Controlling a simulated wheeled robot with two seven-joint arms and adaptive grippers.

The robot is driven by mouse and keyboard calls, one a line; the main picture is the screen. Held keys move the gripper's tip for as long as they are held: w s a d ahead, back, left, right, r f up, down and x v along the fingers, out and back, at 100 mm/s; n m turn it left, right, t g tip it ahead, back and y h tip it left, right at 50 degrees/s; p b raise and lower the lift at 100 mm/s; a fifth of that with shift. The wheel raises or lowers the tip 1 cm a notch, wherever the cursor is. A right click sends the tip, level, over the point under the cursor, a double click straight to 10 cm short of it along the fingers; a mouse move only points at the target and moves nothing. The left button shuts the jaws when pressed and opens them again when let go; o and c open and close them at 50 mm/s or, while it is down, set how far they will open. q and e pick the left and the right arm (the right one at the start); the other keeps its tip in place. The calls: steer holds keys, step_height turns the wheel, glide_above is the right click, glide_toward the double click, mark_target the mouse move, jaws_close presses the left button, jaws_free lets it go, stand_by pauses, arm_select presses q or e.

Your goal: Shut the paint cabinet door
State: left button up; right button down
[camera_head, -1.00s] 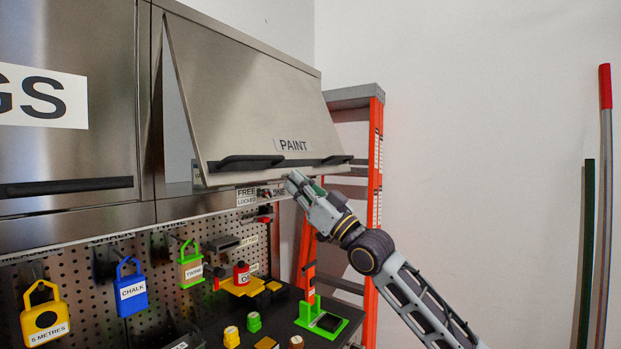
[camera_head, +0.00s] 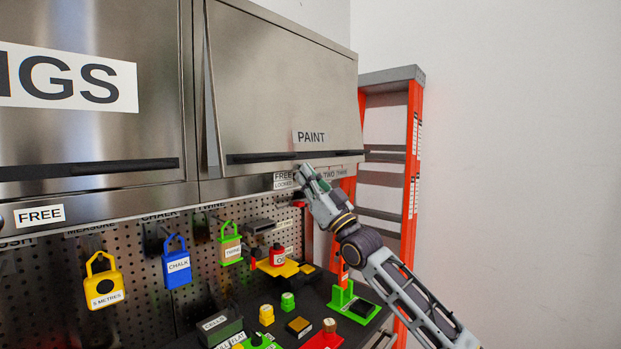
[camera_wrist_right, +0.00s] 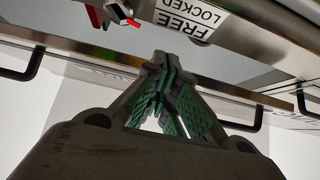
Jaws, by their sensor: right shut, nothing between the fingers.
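The paint cabinet door (camera_head: 285,85) is a steel flap hinged along its top, with a PAINT label and a long black handle (camera_head: 250,157) near its lower edge. It stands slightly open; a narrow gap shows along its left side. My right gripper (camera_head: 303,172) is shut and empty, with its tips at the door's lower edge, near the label strip below. Whether the tips touch the door I cannot tell. In the right wrist view the closed green-padded fingers (camera_wrist_right: 163,75) point up towards the cabinet's underside. My left gripper is not in view.
A FREE/LOCKED label (camera_head: 284,180) sits under the door. Left is another shut steel cabinet (camera_head: 90,130). An orange ladder (camera_head: 413,170) stands at the right.

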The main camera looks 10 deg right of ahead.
stand_by(0.3)
steer(key=v, duration=1.2)
stand_by(0.8)
steer(key=shift+w, duration=0.15)
